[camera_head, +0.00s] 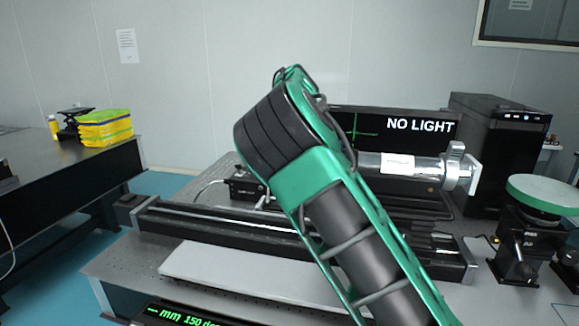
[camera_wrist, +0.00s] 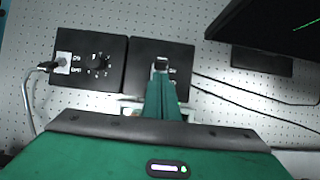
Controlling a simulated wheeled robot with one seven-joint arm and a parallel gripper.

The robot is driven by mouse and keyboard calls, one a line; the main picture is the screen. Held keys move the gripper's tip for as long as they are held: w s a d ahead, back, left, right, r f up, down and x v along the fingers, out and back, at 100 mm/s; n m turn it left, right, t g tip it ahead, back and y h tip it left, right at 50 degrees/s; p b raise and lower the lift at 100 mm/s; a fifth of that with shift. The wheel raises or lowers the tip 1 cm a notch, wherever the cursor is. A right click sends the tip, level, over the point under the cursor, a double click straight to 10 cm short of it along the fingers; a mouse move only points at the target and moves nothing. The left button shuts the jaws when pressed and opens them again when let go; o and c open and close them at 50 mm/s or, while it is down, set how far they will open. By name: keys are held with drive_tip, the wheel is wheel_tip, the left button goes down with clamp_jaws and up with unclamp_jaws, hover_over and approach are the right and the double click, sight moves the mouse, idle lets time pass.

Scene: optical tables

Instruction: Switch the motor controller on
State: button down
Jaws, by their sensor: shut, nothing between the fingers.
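Two black control boxes sit side by side on the perforated table in the wrist view. The left box (camera_wrist: 90,70) has a round knob, small white markings and a cable plugged in at its left side. The right box (camera_wrist: 138,62) has a small light metallic part (camera_wrist: 160,65) at its middle. My gripper (camera_wrist: 161,74) is shut and empty, with its green fingertips over the right box at that part; I cannot tell whether they touch it. The labels are too small to show which box is the motor controller. In the head view, a black box (camera_head: 243,188) shows left of my arm, which hides my gripper.
A "NO LIGHT" monitor (camera_head: 421,127) stands behind a silver cylinder (camera_head: 398,164). A long black rail (camera_head: 215,226) crosses the table in front. Thin cables (camera_wrist: 235,99) run right from the boxes.

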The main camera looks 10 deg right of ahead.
drive_tip(key=shift+r, duration=0.15)
drive_tip(key=shift+r, duration=0.6)
wheel_tip(320, 180, up, 10)
drive_tip(key=w+d, duration=0.1)
drive_tip(key=w, duration=0.1)
drive_tip(key=shift+w+d+f, duration=0.15)
drive_tip(key=shift+w+f, duration=0.05)
drive_tip(key=shift+w, duration=0.15)
